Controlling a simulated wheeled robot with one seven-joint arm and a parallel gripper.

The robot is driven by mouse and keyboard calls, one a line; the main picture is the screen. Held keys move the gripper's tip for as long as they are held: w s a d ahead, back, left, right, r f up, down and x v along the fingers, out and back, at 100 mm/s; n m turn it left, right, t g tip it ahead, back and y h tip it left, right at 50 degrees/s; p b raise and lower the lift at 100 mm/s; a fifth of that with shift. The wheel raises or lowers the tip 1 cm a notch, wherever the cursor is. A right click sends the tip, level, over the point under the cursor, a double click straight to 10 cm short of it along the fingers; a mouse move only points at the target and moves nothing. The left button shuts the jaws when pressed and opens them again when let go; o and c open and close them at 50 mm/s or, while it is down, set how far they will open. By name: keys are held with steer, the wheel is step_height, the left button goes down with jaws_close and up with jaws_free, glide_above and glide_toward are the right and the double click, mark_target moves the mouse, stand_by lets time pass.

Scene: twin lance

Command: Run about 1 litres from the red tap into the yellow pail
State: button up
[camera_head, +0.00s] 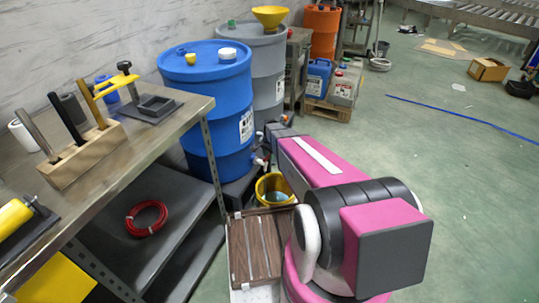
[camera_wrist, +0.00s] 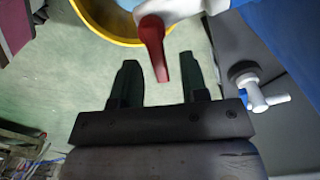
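The red tap's lever (camera_wrist: 154,45) hangs from a white tap body (camera_wrist: 178,9) in the wrist view. My gripper (camera_wrist: 159,72) is open, with the lever's lower end between its fingers and a gap visible on both sides. The yellow pail (camera_wrist: 82,14) shows at the top of the wrist view, partly hidden by the tap. In the head view the yellow pail (camera_head: 262,188) stands on the floor beside the blue drum, partly hidden by my arm. A bluish patch shows inside it; I cannot tell how much water that is.
A second tap, white with blue (camera_wrist: 262,98), is to the right in the wrist view. A blue drum (camera_head: 205,90) and a grey drum (camera_head: 265,65) stand behind the workbench (camera_head: 190,108). A slatted brown box (camera_head: 262,245) is near the pail. The floor at right is mostly clear.

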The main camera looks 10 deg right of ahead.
steer(key=shift+r, duration=0.15)
step_height(320, 180, up, 11)
steer(key=shift+f, duration=0.2)
stand_by(0.4)
